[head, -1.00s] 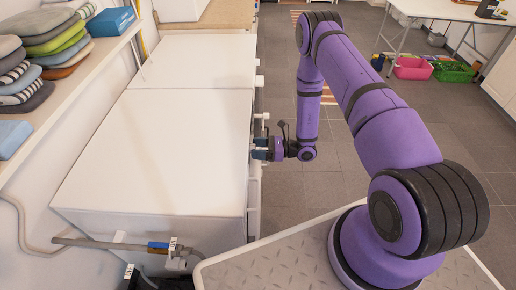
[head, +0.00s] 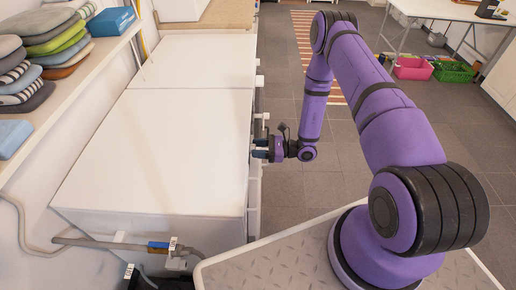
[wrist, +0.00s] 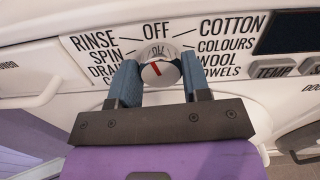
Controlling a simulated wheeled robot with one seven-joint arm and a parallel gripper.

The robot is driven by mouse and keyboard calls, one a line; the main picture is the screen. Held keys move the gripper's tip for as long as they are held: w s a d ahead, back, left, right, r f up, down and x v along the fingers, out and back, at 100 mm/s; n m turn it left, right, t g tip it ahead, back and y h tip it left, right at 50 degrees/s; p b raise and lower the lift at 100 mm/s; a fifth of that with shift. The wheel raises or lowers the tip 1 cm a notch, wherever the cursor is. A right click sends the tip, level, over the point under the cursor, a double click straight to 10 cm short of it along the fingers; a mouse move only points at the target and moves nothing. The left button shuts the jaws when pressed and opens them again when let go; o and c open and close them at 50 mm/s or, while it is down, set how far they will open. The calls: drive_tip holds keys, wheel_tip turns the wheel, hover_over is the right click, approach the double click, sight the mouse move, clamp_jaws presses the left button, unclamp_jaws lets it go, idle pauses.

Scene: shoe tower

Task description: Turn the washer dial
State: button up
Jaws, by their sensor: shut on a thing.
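The washer dial (wrist: 158,70) is a round silvery knob with a red mark, set in the white washer front below the word OFF. Its red mark points up and slightly left. My gripper (wrist: 157,78) has its two blue fingers on either side of the dial and is shut on it. In the head view my gripper (head: 258,149) is at the right edge of the white washer top (head: 160,150). The dial is hidden in the head view.
Wash labels surround the dial, with a dark display (wrist: 290,32) and grey buttons (wrist: 272,70) to the right. A shelf with folded cloths (head: 55,45) is at the left. Pink (head: 412,68) and green (head: 452,71) baskets stand far right. Open grey floor lies right of the washer.

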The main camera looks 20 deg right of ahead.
drive_tip(key=shift+n, duration=1.4)
drive_tip(key=o, duration=0.9)
drive_tip(key=v, duration=1)
drive_tip(key=shift+s+d, duration=0.15)
drive_tip(key=shift+d, duration=0.25)
